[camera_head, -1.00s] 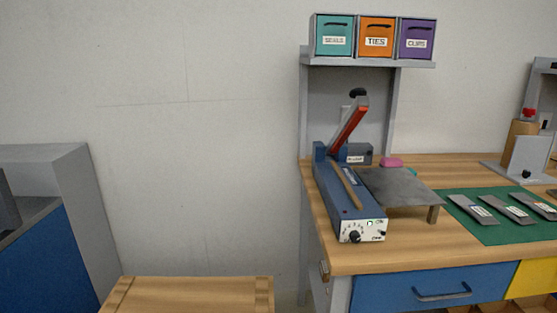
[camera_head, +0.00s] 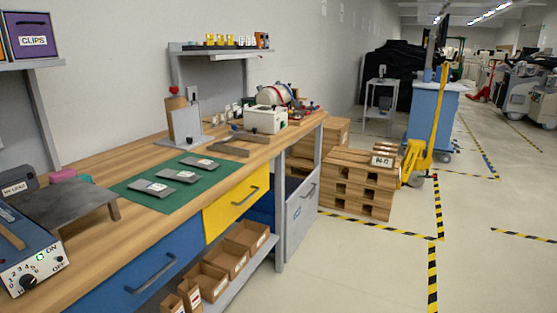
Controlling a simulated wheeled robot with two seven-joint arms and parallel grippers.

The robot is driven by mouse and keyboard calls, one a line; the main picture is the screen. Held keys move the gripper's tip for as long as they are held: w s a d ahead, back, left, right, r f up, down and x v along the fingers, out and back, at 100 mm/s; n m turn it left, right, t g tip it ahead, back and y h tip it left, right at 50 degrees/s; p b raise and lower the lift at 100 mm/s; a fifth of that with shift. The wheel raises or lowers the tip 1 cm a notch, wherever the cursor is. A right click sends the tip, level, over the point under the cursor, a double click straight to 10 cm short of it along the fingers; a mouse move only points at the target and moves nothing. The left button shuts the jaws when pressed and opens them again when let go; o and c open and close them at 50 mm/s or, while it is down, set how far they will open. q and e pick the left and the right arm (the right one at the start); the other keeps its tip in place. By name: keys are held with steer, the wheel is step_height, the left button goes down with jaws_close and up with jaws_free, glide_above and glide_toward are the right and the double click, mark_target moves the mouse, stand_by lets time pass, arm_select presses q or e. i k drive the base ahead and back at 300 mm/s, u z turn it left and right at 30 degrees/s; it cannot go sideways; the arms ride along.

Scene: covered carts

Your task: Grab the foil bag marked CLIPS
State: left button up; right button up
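Three flat grey foil bags lie on a green mat (camera_head: 128,192) on the workbench: a near one (camera_head: 152,187), a middle one (camera_head: 180,176) and a far one (camera_head: 203,164). Each has a small white label, too small to read here. A purple bin (camera_head: 36,24) at the upper left carries a label reading CLIPS. Neither of my grippers shows in this view.
A blue heat sealer (camera_head: 30,262) with a grey platform (camera_head: 70,205) stands at the bench's left end. Cardboard boxes (camera_head: 229,259) sit below. Stacked pallets (camera_head: 358,184) stand right of the bench, with open floor beyond.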

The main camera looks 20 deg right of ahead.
mark_target(203, 164)
steer(key=z, duration=1.25)
steer(key=i, duration=3.8)
steer(key=u, duration=2.2)
